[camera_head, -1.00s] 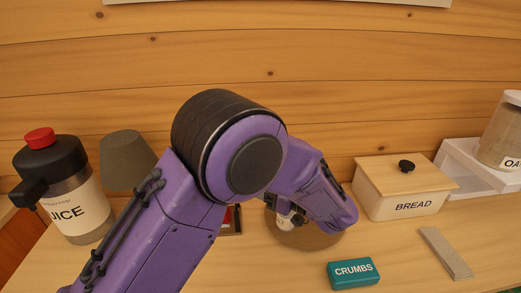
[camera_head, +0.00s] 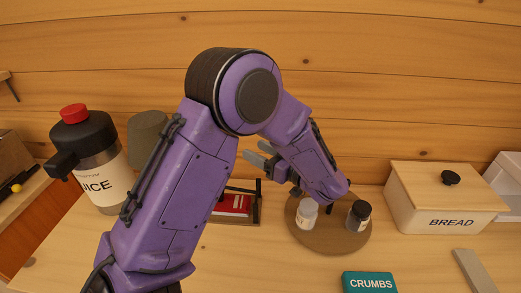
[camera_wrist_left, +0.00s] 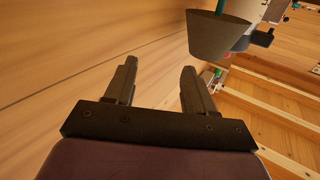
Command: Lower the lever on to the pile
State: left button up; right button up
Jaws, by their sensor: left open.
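A red pile (camera_head: 232,206) lies in a dark holder (camera_head: 256,211) on the counter, partly hidden behind my left arm. A thin dark bar shows by the pile's back edge; I cannot tell whether it is the lever, or whether it is raised. My left gripper (camera_head: 258,154) is open and empty, above and a little right of the pile, pointing left towards the wall. In the left wrist view its two fingers (camera_wrist_left: 160,80) are spread with nothing between them, and the pile is not clearly seen. My right gripper is not in view.
A round brown tray (camera_head: 325,241) holds a white shaker (camera_head: 307,213) and a dark-topped jar (camera_head: 359,216). A juice jug (camera_head: 96,166) and grey lampshade (camera_head: 147,135) stand left. A bread box (camera_head: 440,203), teal crumbs box (camera_head: 369,282) and grey strip (camera_head: 474,271) are right.

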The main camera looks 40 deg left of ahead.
pick_arm(q)
jog(key=shift+w+f, duration=0.1)
jog(key=shift+w, duration=0.15)
jog(key=shift+s, duration=0.2)
jog(key=shift+c, duration=0.6)
jog(key=shift+s+r, duration=0.35)
jog(key=shift+s, duration=0.25)
grip_shut()
jog(key=shift+w+f, duration=0.1)
jog(key=shift+w, duration=0.05)
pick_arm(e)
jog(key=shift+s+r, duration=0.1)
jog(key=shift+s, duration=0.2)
pick_arm(q)
jog(key=shift+w, duration=0.15)
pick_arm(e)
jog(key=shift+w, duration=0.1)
pick_arm(q)
jog(key=c, duration=0.9)
grip_release()
jog(key=shift+o, duration=0.6)
grip_release()
